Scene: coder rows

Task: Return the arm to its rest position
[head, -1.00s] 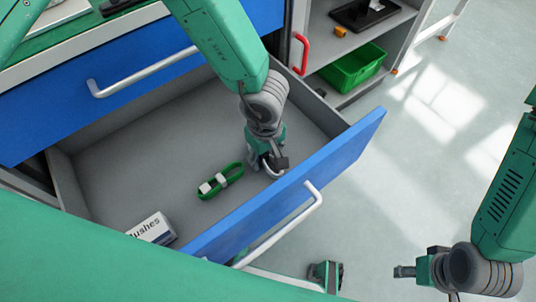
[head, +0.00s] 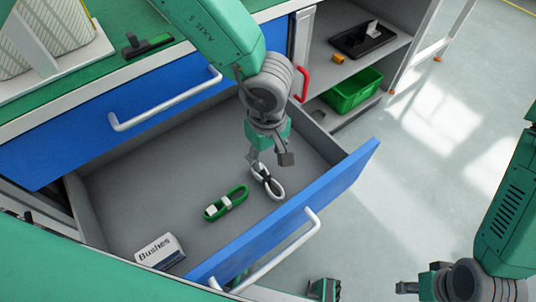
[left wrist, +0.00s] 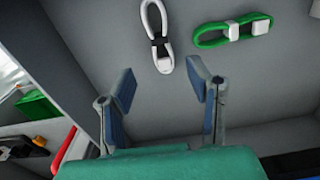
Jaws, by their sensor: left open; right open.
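My left gripper (head: 270,157) is open and empty, above the open blue-fronted drawer (head: 130,200).
A box marked "Bushes" (head: 160,252) lies in the drawer's front left. A closed blue drawer with a handle (head: 165,103) is behind and above. Shelves at the right hold a green bin (head: 352,91) and a black tray (head: 362,39). The floor at right is clear.

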